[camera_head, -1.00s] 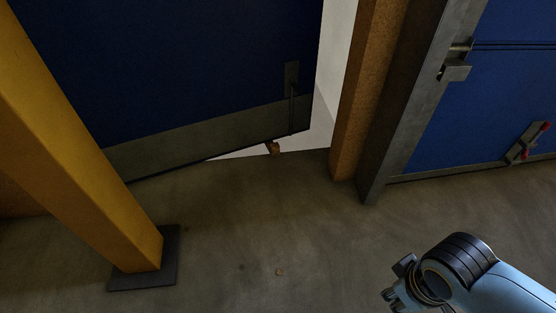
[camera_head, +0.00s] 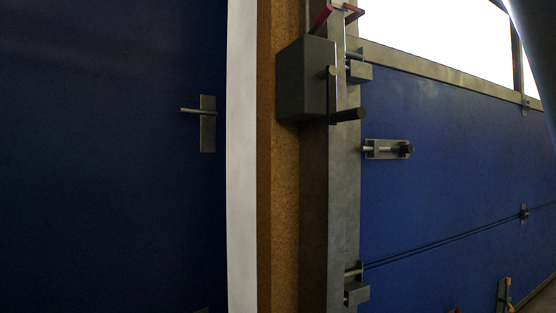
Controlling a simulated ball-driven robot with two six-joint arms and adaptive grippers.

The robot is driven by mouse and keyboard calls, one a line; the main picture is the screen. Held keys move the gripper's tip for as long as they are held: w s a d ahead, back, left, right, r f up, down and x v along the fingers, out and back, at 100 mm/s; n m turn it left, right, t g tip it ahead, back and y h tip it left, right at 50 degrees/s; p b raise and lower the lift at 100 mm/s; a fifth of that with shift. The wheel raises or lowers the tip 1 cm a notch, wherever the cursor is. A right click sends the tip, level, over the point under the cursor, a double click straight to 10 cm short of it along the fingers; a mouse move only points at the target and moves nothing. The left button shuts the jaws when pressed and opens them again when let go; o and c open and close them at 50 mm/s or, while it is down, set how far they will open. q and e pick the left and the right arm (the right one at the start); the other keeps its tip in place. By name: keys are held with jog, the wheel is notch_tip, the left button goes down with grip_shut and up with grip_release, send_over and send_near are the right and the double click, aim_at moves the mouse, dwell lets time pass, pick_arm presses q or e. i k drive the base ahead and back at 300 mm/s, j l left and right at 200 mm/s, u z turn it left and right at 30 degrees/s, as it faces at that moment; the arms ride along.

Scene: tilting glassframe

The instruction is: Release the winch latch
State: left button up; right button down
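A grey box-shaped winch (camera_head: 303,78) is fixed to the grey metal post right of the cork-brown post. A crank (camera_head: 333,92) with a dark round handle (camera_head: 348,114) sits on its right side. Two red pieces show above the box at the top edge, a left one (camera_head: 322,16) and a right one (camera_head: 353,12); one may be the latch, but their tops are partly cut off. Neither of my grippers is in view.
A blue door (camera_head: 110,150) with a lever handle (camera_head: 206,122) fills the left. Bright glazing (camera_head: 440,35) is above.

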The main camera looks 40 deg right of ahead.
aim_at(328, 9)
jog(key=k+j+z, duration=0.1)
jog(key=z, duration=1.45)
jog(key=k+j, duration=0.05)
